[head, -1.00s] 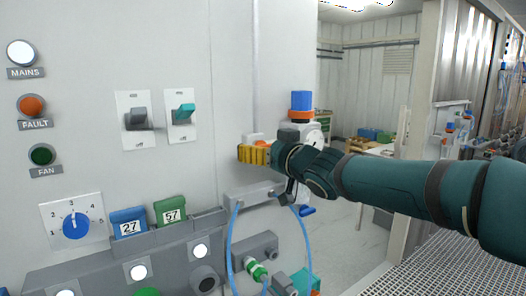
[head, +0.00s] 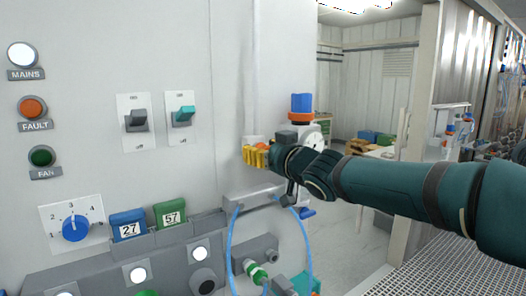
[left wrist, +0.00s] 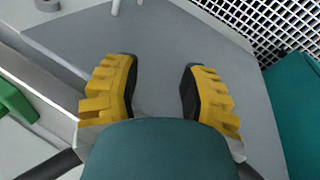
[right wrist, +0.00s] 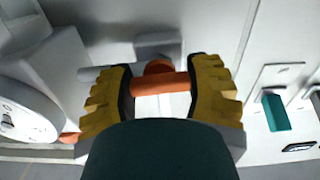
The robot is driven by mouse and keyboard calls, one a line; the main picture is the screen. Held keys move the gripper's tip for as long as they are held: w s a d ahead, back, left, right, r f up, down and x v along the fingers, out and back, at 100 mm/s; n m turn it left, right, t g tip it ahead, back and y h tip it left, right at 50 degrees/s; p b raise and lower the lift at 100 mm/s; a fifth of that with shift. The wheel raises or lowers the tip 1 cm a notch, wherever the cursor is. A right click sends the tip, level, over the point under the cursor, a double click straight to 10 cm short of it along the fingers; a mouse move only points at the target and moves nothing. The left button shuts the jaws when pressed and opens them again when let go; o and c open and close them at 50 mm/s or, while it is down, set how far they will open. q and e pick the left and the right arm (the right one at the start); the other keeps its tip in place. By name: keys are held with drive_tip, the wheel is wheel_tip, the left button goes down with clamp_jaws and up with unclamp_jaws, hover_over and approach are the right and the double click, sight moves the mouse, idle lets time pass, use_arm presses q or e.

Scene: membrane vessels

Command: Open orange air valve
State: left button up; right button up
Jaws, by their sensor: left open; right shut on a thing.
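The orange air valve (right wrist: 162,83) shows in the right wrist view as an orange handle bar with a round hub, in front of a grey pipe. My right gripper (right wrist: 160,88) has its yellow fingers shut on the two ends of this handle. In the head view my right gripper (head: 256,156) is at the right edge of the grey cabinet front, and its fingers and wrist hide most of the valve. My left gripper (left wrist: 160,92) is open and empty above a grey surface in the left wrist view; it is not in the head view.
The cabinet panel (head: 170,55) carries two toggle switches, lamps and a blue dial (head: 76,228). A grey block with blue hoses (head: 229,245) is below my right gripper. A white gauge (right wrist: 24,114) stands beside it. A metal grating (head: 440,265) lies at the right.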

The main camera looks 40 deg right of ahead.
drive_tip(key=n, duration=0.4)
drive_tip(key=shift+b, duration=0.4)
drive_tip(key=n, duration=0.3)
drive_tip(key=shift+n+b, duration=0.3)
drive_tip(key=shift+b, duration=0.1)
drive_tip(key=n, duration=0.4)
drive_tip(key=shift+f+b, duration=0.1)
drive_tip(key=shift+b, duration=0.3)
drive_tip(key=shift+n+b, duration=0.3)
drive_tip(key=shift+n, duration=1.7)
drive_tip(key=o, duration=1.2)
drive_tip(key=s+a, duration=0.1)
drive_tip(key=s, duration=1.1)
drive_tip(key=shift+a, duration=0.15)
